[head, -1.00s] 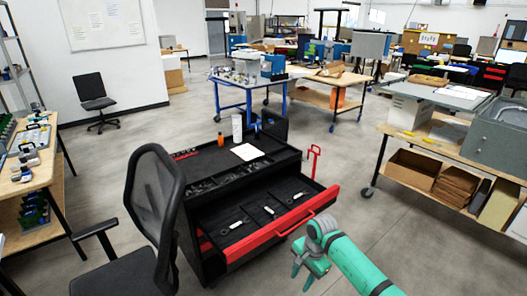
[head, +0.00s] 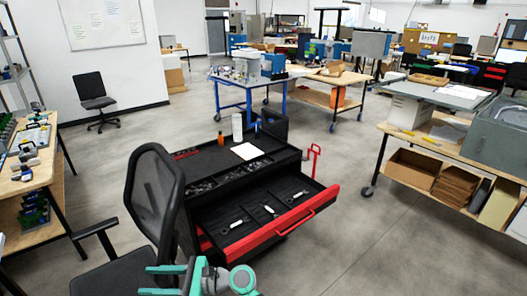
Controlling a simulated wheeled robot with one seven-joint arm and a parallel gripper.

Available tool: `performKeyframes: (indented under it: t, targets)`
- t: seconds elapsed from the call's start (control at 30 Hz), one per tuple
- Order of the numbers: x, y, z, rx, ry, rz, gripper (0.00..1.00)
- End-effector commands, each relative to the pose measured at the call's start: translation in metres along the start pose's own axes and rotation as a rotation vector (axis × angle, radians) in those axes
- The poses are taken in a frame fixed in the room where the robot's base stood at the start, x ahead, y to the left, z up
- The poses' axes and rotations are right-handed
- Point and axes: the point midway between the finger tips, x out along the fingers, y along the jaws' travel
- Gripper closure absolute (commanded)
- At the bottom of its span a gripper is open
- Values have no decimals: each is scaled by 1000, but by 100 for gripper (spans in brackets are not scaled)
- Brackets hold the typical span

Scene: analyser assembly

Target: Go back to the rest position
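My gripper (head: 163,281) is at the bottom edge of the head view, just left of the middle. It is teal and points left, with its two fingers apart and nothing seen between them. It overlaps the lower part of the black office chair (head: 152,195) in the picture; I cannot tell whether they touch. The rest of my arm is cut off by the bottom edge.
A black tool cart (head: 222,160) stands near the middle, its red-fronted drawer (head: 285,222) pulled out with several small tools inside. A workbench (head: 45,165) is at left and a wooden shelf table (head: 410,175) at right. Grey floor (head: 390,250) is free at lower right.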

Motion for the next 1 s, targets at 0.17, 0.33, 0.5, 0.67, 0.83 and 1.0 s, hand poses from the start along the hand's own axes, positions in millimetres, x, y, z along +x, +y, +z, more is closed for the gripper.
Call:
performKeyframes:
  t: [0.17, 0.33, 0.5, 0.67, 0.83, 1.0]
  targets:
    - [22, 20, 53, 206, -275, -59, 61]
    - [18, 34, 91, 416, -518, -100, 61]
    - [0, 46, 113, 637, -745, -130, 61]
    - [-27, 57, 119, 851, -950, -153, 61]
    - [-61, 73, 110, 1077, -1154, -172, 61]
    - [-96, 96, 90, 1300, -1348, -188, 61]
